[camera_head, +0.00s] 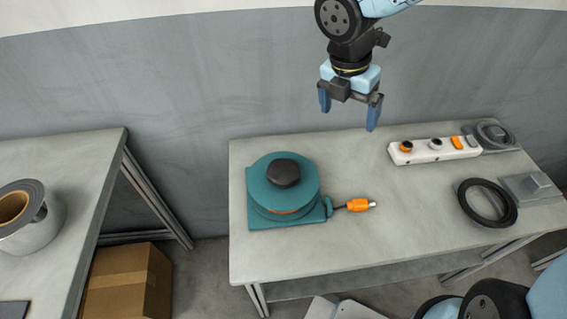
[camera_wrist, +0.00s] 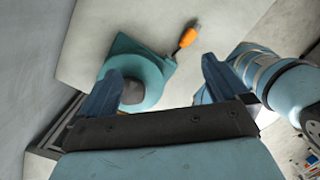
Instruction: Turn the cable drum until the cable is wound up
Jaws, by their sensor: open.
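The cable drum (camera_head: 263,185) is a teal disc on a teal base, standing on the left part of the grey table, with a dark round knob (camera_head: 284,173) on its top. A short dark cable with an orange plug (camera_head: 357,205) sticks out at its right side. My gripper (camera_head: 348,112) is open and empty, with two blue fingers pointing down, above the table's back edge, up and to the right of the drum. In the wrist view the drum (camera_wrist: 150,75) and the plug (camera_wrist: 187,38) show beyond the fingers; the left finger partly covers the drum and knob.
A white power strip (camera_head: 434,151), a black ring (camera_head: 487,203) and grey blocks lie on the right of the table. The table (camera_head: 340,245) is clear in front of the drum. A second table (camera_head: 85,165) with a roll stands left, a cardboard box (camera_head: 128,280) on the floor.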

